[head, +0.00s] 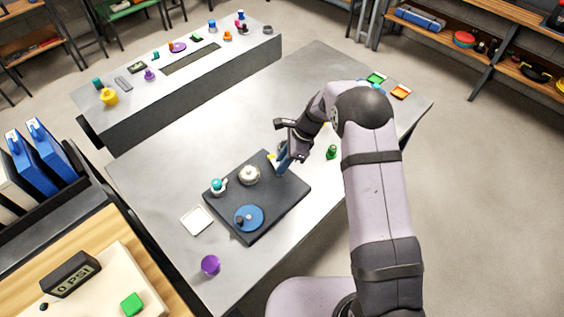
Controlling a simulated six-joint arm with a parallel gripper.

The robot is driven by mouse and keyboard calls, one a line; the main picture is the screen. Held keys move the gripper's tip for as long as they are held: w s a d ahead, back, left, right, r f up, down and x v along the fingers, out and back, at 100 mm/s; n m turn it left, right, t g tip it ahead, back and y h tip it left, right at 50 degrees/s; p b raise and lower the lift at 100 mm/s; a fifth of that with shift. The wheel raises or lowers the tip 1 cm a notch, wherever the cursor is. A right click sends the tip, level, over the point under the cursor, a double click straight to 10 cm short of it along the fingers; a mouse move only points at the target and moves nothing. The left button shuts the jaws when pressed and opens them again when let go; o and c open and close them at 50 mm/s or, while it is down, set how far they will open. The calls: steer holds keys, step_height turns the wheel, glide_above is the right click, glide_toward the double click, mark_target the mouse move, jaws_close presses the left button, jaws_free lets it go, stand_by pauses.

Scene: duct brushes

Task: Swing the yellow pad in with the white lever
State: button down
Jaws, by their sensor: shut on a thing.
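A dark square board (288,205) lies on the grey table. At its far right corner stands a blue upright piece (283,164). A small yellow pad (271,156) shows just left of the blue piece, near the board's far edge. My gripper (283,145) is over that corner, just above the blue piece. Its jaws are shut on a small pale part there, which looks like the white lever. The fingers hide most of that lever, and I cannot tell how it joins the pad.
The board also bears a silver round part (249,175), a teal-topped knob (217,187) and a blue disc (250,217). A green bottle-like item (332,152) stands right of the board. A white tray (197,220) and purple cup (210,265) are at left.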

steer(key=n+b, duration=0.1)
steer(key=n, duration=0.1)
steer(key=n+g+b, duration=0.1)
steer(key=shift+w+f+n, duration=0.15)
steer(key=shift+w+n, duration=0.05)
steer(key=shift+n, duration=0.2)
steer(key=n+g+b, duration=0.1)
steer(key=n, duration=0.2)
steer(key=shift+a+n+g+h+b, duration=0.1)
steer(key=shift+n+g+h+b, duration=0.2)
steer(key=shift+h+b, duration=0.1)
steer(key=n+g+h+b, duration=0.1)
steer(key=n, duration=0.3)
steer(key=shift+w+a, duration=0.1)
steer(key=shift+w, duration=0.05)
steer(key=shift+n+h+b, duration=0.4)
steer(key=shift+n, duration=0.6)
steer(key=shift+r, duration=0.2)
steer(key=c, duration=1.5)
jaws_free()
steer(key=shift+g, duration=0.3)
steer(key=shift+c, duration=0.2)
steer(key=shift+r, duration=0.1)
